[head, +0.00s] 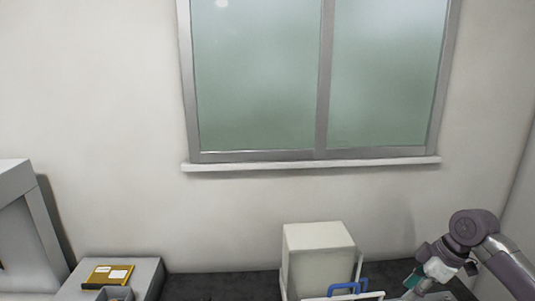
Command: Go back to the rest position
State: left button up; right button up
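My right arm comes in from the right edge and bends down at its wrist. The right gripper (422,286) points down and left at the lower right, over the dark table. A small teal part shows at it, and its fingertips are too small and cut off to read. My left gripper is not in view.
A pale box (318,258) stands on the dark table (220,286), left of my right gripper. A blue handle (347,288) on a white rim shows before it. A grey case (146,276) with a yellow labelled item (108,275) and a grey cabinet (25,225) stand left. A window is behind.

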jog(key=s+a+f+m, duration=0.2)
jog(key=s+a+f, duration=1)
jog(key=a+f, duration=0.3)
jog(key=s+d+f+m+t+h, duration=0.1)
jog(key=s+f+m+h, duration=0.15)
jog(key=s+m, duration=1)
jog(key=s+f+n+g+b, duration=0.1)
jog(key=s+f+n+b, duration=0.2)
jog(key=f, duration=1.4)
jog(key=s+f+n+b, duration=0.2)
jog(key=s+f+b, duration=0.25)
jog(key=f, duration=1.15)
pick_arm(q)
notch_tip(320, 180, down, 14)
jog(key=b, duration=0.6)
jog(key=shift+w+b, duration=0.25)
jog(key=shift+b, duration=0.05)
pick_arm(e)
jog(key=s+d+f, duration=0.1)
jog(key=s+f, duration=0.7)
jog(key=f, duration=0.3)
jog(key=s+d+f+g+h, duration=0.1)
jog(key=s+d+f, duration=0.1)
jog(key=s+f, duration=0.6)
notch_tip(320, 180, down, 4)
jog(key=shift+d+r, duration=0.25)
jog(key=shift+d, duration=0.05)
